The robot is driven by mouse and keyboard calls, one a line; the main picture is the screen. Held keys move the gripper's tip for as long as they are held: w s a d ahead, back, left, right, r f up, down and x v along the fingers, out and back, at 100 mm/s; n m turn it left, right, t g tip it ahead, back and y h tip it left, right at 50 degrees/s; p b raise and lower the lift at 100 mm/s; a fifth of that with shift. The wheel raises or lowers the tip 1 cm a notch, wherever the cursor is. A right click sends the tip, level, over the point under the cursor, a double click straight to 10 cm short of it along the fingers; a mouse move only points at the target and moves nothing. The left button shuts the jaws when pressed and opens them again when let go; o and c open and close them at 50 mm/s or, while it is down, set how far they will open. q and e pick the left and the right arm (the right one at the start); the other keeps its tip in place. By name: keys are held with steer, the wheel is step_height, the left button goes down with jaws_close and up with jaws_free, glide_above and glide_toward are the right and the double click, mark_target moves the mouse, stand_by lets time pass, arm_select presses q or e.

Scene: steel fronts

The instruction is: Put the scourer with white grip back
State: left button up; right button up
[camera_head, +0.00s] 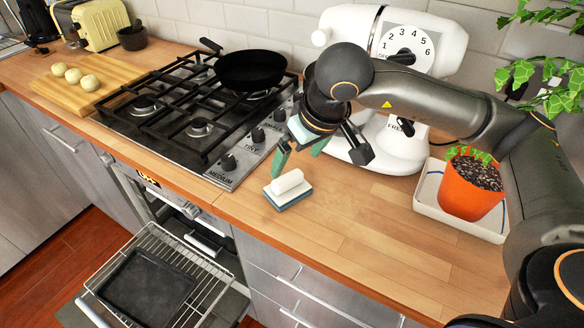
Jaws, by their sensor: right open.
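The scourer with white grip (289,187) lies on the wooden worktop, just right of the hob's front corner. It has a white handle on top and a blue-grey pad below. My right gripper (299,158) is above and slightly behind it, fingers pointing down. Its green-padded fingers are apart and nothing shows between them. The gripper looks clear of the scourer, though the exact gap is hard to judge. My left gripper is not in view.
A white tray (427,202) holding an orange plant pot (468,196) stands at the right. A white mixer-like appliance (440,35) is behind my arm. A gas hob (172,128) with a black pan (250,70) is left. Below, the oven is open with its rack out. Front worktop is clear.

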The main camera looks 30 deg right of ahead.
steer(key=v, duration=0.5)
steer(key=shift+w, duration=0.1)
